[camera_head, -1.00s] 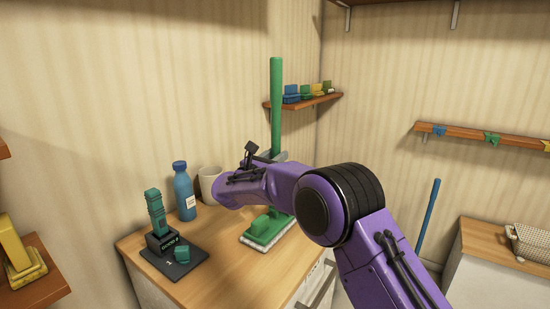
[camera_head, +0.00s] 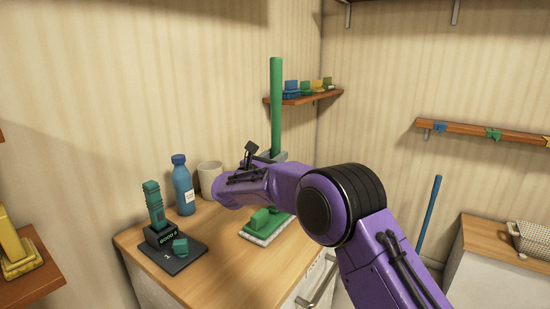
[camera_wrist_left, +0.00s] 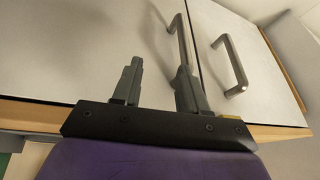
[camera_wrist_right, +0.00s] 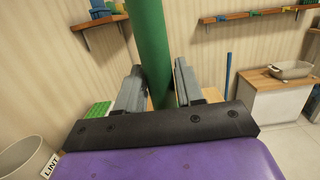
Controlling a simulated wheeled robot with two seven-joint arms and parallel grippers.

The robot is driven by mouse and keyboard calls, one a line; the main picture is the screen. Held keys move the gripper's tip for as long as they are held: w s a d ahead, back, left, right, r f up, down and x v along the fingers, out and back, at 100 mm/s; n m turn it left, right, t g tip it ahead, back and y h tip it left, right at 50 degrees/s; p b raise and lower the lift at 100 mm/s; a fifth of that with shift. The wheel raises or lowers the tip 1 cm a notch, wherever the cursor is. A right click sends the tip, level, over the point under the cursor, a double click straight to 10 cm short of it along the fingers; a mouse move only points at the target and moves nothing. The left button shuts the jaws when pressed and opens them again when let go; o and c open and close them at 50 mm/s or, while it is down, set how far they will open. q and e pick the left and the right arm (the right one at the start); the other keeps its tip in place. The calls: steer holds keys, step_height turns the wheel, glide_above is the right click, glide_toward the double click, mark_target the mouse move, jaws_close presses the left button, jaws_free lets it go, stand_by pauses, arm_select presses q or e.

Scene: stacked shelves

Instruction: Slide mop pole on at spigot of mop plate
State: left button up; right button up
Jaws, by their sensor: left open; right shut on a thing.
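The green mop pole (camera_head: 276,105) stands upright in my right gripper (camera_head: 270,157), which is shut on it. In the right wrist view the pole (camera_wrist_right: 153,45) passes between the fingers of my right gripper (camera_wrist_right: 160,82). The green mop plate (camera_head: 258,221), with a pale underside, lies on the wooden counter below the gripper, partly covered by my purple arm. The pole's lower end and the plate's spigot are hidden, so I cannot tell whether they touch. My left gripper (camera_wrist_left: 158,85) is open and empty in front of pale cabinet doors; the head view does not show it.
A wall shelf (camera_head: 303,98) with small coloured items is behind the pole. A blue pole (camera_head: 429,215) leans by the right cabinet.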

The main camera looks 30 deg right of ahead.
steer(key=shift+f+b, duration=0.5)
steer(key=o, duration=1.1)
steer(key=shift+o, duration=0.2)
steer(key=b+v, duration=0.2)
steer(key=v, duration=0.8)
steer(key=shift+a+b, duration=0.3)
steer(key=shift+b, duration=0.05)
steer(key=shift+f, duration=0.1)
